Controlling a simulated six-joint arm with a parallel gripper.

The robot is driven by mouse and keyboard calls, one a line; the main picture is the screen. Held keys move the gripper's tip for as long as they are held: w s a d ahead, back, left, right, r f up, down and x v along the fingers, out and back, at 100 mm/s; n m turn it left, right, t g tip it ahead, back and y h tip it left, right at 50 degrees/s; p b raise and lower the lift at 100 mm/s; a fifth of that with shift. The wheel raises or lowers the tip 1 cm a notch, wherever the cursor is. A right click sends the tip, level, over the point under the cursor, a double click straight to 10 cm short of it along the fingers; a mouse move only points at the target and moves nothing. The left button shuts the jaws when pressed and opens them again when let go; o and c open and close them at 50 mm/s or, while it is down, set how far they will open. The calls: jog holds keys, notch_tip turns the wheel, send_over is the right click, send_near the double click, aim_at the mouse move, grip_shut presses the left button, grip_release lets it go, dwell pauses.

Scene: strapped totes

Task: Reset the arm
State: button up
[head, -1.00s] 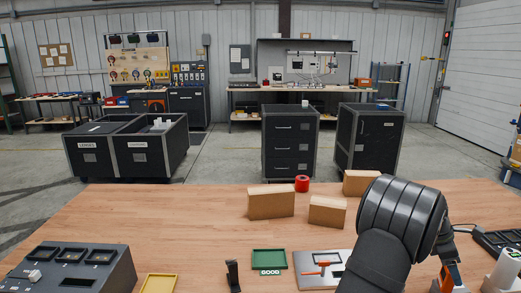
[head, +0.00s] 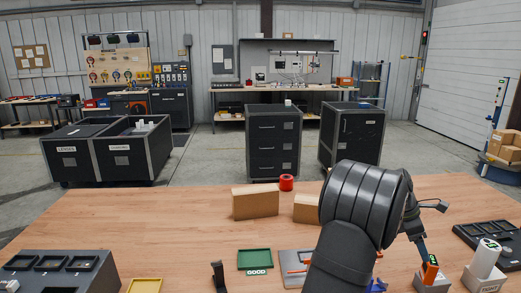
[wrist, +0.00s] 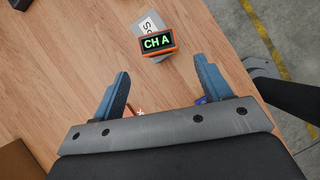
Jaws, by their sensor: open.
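My gripper (wrist: 161,67) is open in the wrist view, its two blue-grey fingers apart with only wood tabletop and part of an orange device between and beyond them. The orange device (wrist: 159,43) has a dark screen reading "CH A" and stands past the fingertips.
The wooden table (head: 150,215) bears cardboard boxes (head: 255,203), a red roll (head: 286,182), a green tray (head: 254,259), a yellow tray (head: 145,285) and a grey compartment unit (head: 60,272). The table's middle left is clear. Dark totes (head: 135,150) and cabinets stand beyond.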

jog(key=x, duration=1)
jog(key=shift+f, duration=0.3)
jog(key=r, duration=0.5)
jog(key=shift+s+r, duration=0.2)
jog(key=shift+s, duration=0.15)
jog(key=s+d+r, duration=0.1)
jog(key=s+r, duration=0.5)
jog(key=s, duration=0.4)
jog(key=n+t, duration=0.2)
jog(key=n, duration=0.1)
send_near(435, 262)
jog(key=w+a, duration=0.2)
jog(key=w, duration=0.3)
jog(key=w+a+n, duration=0.2)
jog(key=w+a, duration=0.8)
jog(key=w, duration=0.3)
jog(key=w+a+n+t, duration=0.1)
jog(key=w+a, duration=0.4)
jog(key=a, duration=0.5)
jog(key=w+a+n+t, duration=0.1)
jog(key=w+a, duration=0.4)
jog(key=a, duration=0.5)
jog(key=w+a+n+t, duration=0.1)
jog(key=w+a+n, duration=0.2)
jog(key=w+a, duration=0.3)
jog(key=a, duration=0.4)
jog(key=shift+r, duration=0.4)
